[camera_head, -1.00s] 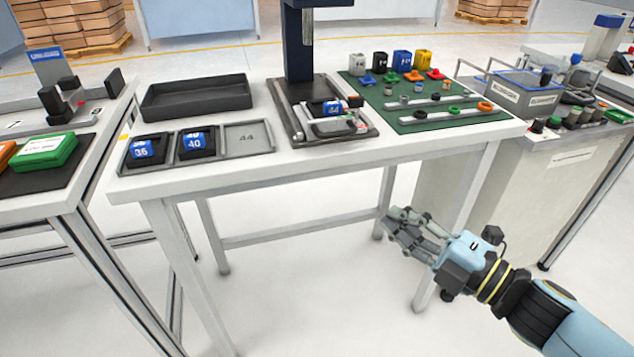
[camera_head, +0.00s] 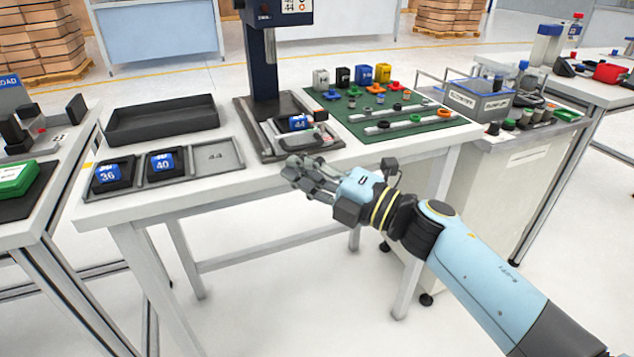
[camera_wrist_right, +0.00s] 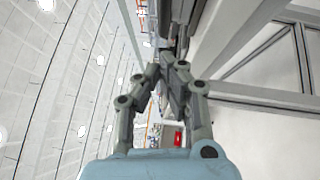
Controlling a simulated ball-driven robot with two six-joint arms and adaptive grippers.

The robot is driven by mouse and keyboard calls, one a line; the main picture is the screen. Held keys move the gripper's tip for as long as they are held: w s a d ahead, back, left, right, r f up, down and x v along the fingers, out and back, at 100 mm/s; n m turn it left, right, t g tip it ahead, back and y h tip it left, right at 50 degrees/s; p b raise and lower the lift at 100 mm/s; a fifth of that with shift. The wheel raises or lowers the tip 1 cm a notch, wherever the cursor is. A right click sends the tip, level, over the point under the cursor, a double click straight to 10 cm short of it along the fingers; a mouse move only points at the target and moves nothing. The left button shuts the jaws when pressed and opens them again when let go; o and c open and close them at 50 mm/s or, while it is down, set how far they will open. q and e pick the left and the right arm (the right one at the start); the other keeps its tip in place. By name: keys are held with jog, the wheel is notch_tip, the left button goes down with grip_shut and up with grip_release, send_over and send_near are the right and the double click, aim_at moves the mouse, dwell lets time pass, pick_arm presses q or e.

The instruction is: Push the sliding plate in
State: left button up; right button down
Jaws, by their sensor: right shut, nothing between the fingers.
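The sliding plate (camera_head: 322,145) is on the dark press base (camera_head: 245,112), at its front right, with a blue block marked 44 (camera_head: 299,122) on it. The press column (camera_head: 262,62) rises behind. My right gripper (camera_head: 287,172) is shut and empty, just in front of the table's front edge, below and in front of the plate and apart from it. In the right wrist view its fingers (camera_wrist_right: 172,62) meet at the tips, with the table's dark and white edge beyond. My left gripper is not in view.
A grey tray (camera_head: 237,163) has blocks 36 (camera_head: 108,176) and 40 (camera_head: 161,164) and an empty slot marked 44. A black bin (camera_head: 162,135) stands behind it. A green mat (camera_head: 440,122) with coloured parts lies to the right. The floor before the table is clear.

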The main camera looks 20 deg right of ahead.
aim_at(291, 151)
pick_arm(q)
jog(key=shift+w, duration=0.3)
pick_arm(e)
jog(key=shift+w+d, duration=0.1)
jog(key=shift+w, duration=0.5)
jog(key=w+b, duration=0.1)
jog(key=w, duration=0.3)
jog(key=shift+w, duration=0.3)
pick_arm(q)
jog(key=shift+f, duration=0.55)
pick_arm(e)
jog(key=shift+s+r, duration=0.1)
